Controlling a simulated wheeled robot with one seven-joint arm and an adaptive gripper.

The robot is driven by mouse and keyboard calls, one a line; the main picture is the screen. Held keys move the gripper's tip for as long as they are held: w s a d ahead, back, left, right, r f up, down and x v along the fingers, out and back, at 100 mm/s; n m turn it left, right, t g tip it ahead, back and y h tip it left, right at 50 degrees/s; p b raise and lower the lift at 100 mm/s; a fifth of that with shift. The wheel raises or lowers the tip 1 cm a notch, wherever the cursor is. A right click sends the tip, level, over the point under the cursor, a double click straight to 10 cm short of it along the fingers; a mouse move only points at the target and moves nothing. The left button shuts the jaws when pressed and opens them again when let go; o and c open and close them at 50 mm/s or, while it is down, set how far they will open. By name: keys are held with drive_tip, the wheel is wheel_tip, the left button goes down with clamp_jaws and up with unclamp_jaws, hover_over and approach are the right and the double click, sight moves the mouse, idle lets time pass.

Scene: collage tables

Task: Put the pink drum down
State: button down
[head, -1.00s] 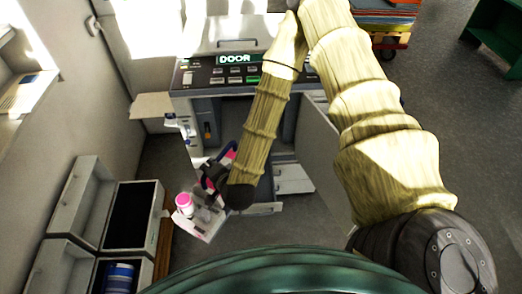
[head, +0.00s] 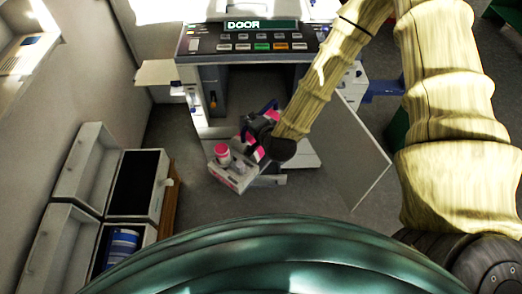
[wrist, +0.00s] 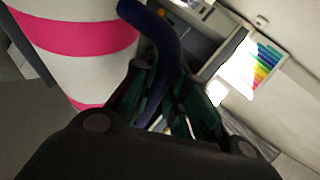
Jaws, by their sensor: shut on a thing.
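The pink drum is a white piece with pink parts (head: 222,152) in the head view, hanging in front of the open copier. In the wrist view it is a large white cylinder with pink bands (wrist: 75,37) at the upper left. A dark blue curved handle (wrist: 160,35) runs from it between my fingers. My gripper (head: 262,135) is shut on the drum by this handle. My dark gripper body hides part of the drum and the grip. I cannot tell whether the drum touches anything below.
The copier (head: 250,45) stands ahead with its door panel (head: 355,155) swung open to the right. Open grey bins (head: 138,185) stand at the left, one holding a blue cylinder (head: 122,245). Grey floor (head: 185,135) is free between bins and copier.

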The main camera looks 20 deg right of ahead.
drive_tip(key=w+a+f+n+g+y+b, duration=0.1)
drive_tip(key=w+f+n+y+b, duration=0.1)
drive_tip(key=w+n+y+b, duration=0.45)
drive_tip(key=shift+w+d+f+n+g+b, duration=0.75)
drive_tip(key=shift+w+d+f+g+b, duration=0.55)
drive_tip(key=shift+w+d+f+b, duration=1.85)
wheel_tip(320, 180, down, 8)
drive_tip(key=w+d+p, duration=0.1)
drive_tip(key=shift+w+d+y+p, duration=0.2)
drive_tip(key=shift+w+y+p, duration=0.05)
drive_tip(key=shift+y+p, duration=0.2)
drive_tip(key=c, duration=1.7)
unclamp_jaws()
drive_tip(key=shift+s+f, duration=0.1)
drive_tip(key=shift+o, duration=1.3)
drive_tip(key=shift+b+v, duration=0.5)
drive_tip(key=shift+v, duration=3.35)
